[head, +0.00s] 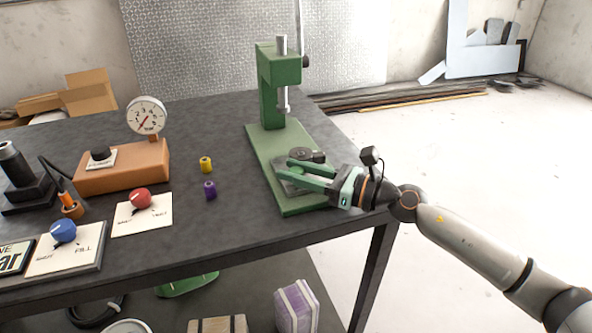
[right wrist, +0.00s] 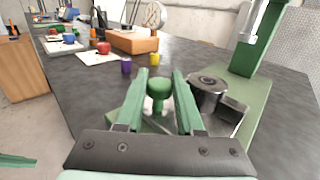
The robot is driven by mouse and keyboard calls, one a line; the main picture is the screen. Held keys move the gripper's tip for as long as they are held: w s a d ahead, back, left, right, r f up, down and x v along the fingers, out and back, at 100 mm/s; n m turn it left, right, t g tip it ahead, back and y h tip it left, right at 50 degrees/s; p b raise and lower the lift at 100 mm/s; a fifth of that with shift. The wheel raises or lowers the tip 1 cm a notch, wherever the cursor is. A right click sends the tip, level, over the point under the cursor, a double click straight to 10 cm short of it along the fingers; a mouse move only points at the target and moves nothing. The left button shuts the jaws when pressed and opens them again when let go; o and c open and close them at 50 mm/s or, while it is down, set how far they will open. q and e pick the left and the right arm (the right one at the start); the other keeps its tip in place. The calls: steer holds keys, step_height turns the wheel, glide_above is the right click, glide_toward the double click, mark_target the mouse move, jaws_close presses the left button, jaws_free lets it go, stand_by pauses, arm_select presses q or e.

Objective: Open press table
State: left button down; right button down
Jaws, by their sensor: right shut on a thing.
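The green press (head: 270,85) stands on the right part of the dark table, with its column at the back and its ram hanging over the base (head: 266,150). The metal press table (head: 291,187) lies on the front of that base and carries a round dark part (head: 307,155). My right gripper (head: 290,172) reaches in from the right, low over the base. In the right wrist view my right gripper (right wrist: 161,78) is shut on a green knob (right wrist: 159,92) beside the round metal part (right wrist: 208,88). My left gripper is not in the head view.
A yellow spool (head: 206,164) and a purple spool (head: 210,190) stand left of the press. Farther left are an orange block with a gauge (head: 146,115), a red knob (head: 140,197) and a blue knob (head: 62,230). The floor right of the table is clear.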

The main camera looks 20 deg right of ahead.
steer(key=shift+s, duration=0.15)
steer(key=shift+w, duration=0.2)
steer(key=c, duration=0.8)
jaws_free()
steer(key=shift+s+d, duration=0.1)
